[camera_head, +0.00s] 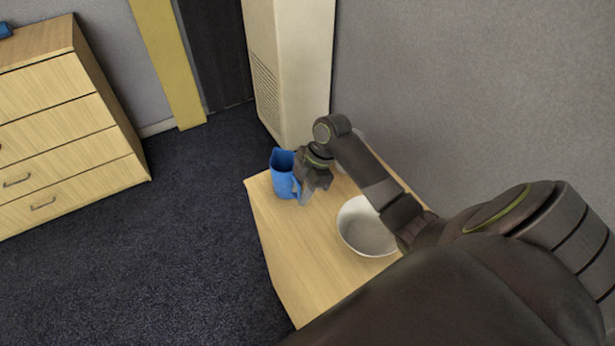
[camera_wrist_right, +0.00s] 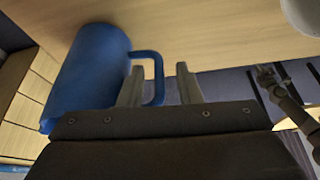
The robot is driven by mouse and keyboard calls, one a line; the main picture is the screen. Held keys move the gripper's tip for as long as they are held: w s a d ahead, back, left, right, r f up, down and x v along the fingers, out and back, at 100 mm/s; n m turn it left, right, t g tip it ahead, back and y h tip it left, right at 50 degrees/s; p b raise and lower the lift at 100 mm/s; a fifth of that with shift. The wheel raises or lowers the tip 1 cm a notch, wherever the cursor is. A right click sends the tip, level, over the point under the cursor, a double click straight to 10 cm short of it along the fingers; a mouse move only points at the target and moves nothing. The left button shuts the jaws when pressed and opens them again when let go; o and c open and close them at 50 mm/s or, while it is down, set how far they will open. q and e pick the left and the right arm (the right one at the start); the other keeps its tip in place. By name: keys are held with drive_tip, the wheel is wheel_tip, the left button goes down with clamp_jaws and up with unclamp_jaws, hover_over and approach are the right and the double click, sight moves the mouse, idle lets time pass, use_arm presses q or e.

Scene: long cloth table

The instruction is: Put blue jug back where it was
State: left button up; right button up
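The blue jug (camera_head: 283,174) is at the far left corner of the wooden table (camera_head: 290,245) in the head view. It looks upright. My right gripper (camera_head: 319,190) is beside it, on the handle side. In the right wrist view the jug (camera_wrist_right: 85,75) fills the left part, and its handle passes between the two fingers of my right gripper (camera_wrist_right: 160,86). The fingers are apart, with gaps on both sides of the handle. A small dark gripper at the right of the wrist view, seemingly my left (camera_wrist_right: 268,76), is too small to read.
A white bowl (camera_head: 366,228) stands on the table under my right arm; its rim shows at the wrist view's upper right (camera_wrist_right: 306,14). A pale thing behind my forearm is mostly hidden. A drawer chest (camera_head: 60,130) stands left across open floor. A wall borders the table's right.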

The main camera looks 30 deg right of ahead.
drive_tip(key=b+v, duration=0.3)
drive_tip(key=v, duration=0.8)
drive_tip(key=shift+r, duration=0.35)
drive_tip(key=shift+d, duration=0.1)
